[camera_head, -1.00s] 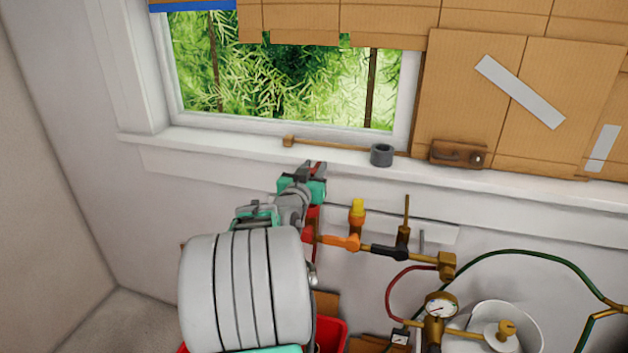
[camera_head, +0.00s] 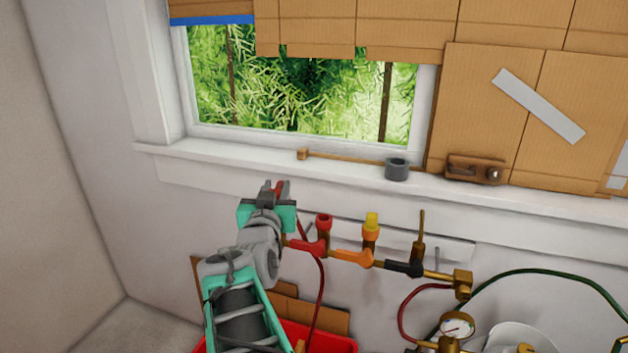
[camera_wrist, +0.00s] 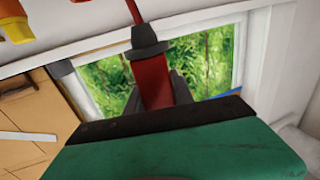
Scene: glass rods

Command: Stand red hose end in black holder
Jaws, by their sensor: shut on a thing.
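My gripper (camera_head: 278,188) is shut on the red hose end and holds it up in front of the wall, just below the window sill. The hose end (camera_wrist: 155,82) shows in the wrist view as a red body with a dark collar and a thin red hose leading off from it. In the head view only a bit of red shows between the fingers, and a red hose (camera_head: 322,282) hangs below to the right. The black holder appears to be the dark, round, open-topped cup (camera_head: 397,171) on the sill, to the right of my gripper and apart from it.
A thin wooden stick (camera_head: 345,158) lies on the sill left of the cup, and a brown block (camera_head: 474,169) stands to its right. Below the sill is a pipe row with a red fitting (camera_head: 323,224), an orange fitting (camera_head: 352,257) and a black fitting (camera_head: 402,268).

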